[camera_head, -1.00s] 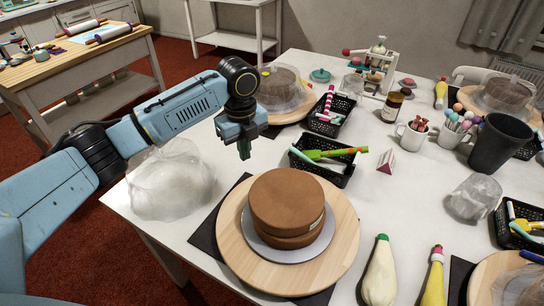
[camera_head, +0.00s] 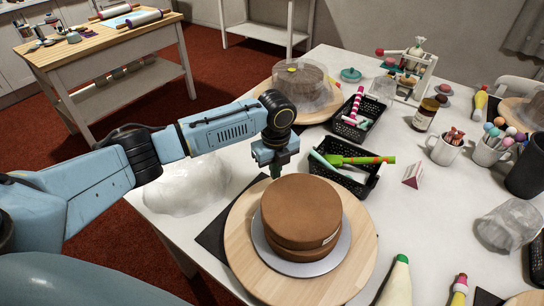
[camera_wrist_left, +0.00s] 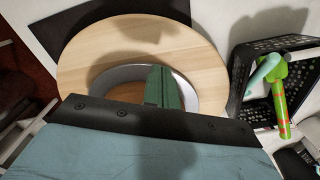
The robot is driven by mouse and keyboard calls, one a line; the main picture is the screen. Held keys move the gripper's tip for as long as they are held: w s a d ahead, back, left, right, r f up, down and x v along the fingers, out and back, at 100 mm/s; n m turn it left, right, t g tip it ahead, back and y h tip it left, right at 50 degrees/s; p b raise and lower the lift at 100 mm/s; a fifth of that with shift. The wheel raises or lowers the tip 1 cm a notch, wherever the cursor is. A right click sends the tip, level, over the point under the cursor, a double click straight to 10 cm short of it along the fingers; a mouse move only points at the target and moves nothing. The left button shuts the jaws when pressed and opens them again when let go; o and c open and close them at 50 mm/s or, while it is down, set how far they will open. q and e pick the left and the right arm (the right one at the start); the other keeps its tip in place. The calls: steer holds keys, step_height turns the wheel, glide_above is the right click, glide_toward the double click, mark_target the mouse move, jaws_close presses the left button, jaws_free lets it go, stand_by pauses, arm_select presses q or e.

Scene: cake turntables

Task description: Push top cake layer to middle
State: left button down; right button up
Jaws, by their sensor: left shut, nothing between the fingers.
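The brown top cake layer (camera_head: 301,208) rests on a brown lower layer (camera_head: 300,253), on a silver-grey cake board (camera_head: 341,254). The board lies on a round wooden turntable (camera_head: 245,248). Whether the two layers line up is hard to tell. My left gripper (camera_head: 276,171) is shut and empty, fingers down, just behind the top layer's far left edge. I cannot tell if it touches. In the left wrist view its green fingers (camera_wrist_left: 164,88) overlap the board's rim, and a brown strip of cake (camera_wrist_left: 126,92) shows; my gripper body hides most of the cake. My right gripper is out of view.
A black basket (camera_head: 346,183) with a green-orange tool stands behind right of the turntable. A crumpled clear bag (camera_head: 187,187) lies to the left. Another covered cake (camera_head: 299,88) stands behind. A piping bag (camera_head: 396,284) lies at front right.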

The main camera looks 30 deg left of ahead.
mark_target(284, 177)
arm_select(q)
steer(key=shift+s+d, duration=0.35)
steer(key=shift+d, duration=0.15)
steer(key=shift+s+d, duration=0.3)
steer(key=shift+d, duration=0.05)
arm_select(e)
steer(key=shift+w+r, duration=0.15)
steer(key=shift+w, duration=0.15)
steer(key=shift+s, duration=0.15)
arm_select(q)
steer(key=shift+d+r, duration=0.1)
steer(key=s+d+p, duration=0.1)
steer(key=p, duration=0.1)
steer(key=shift+d+r+p, duration=0.15)
steer(key=shift+p, duration=0.15)
steer(key=shift+d, duration=0.2)
steer(key=shift+s+f, duration=0.1)
steer(key=shift+f, duration=0.1)
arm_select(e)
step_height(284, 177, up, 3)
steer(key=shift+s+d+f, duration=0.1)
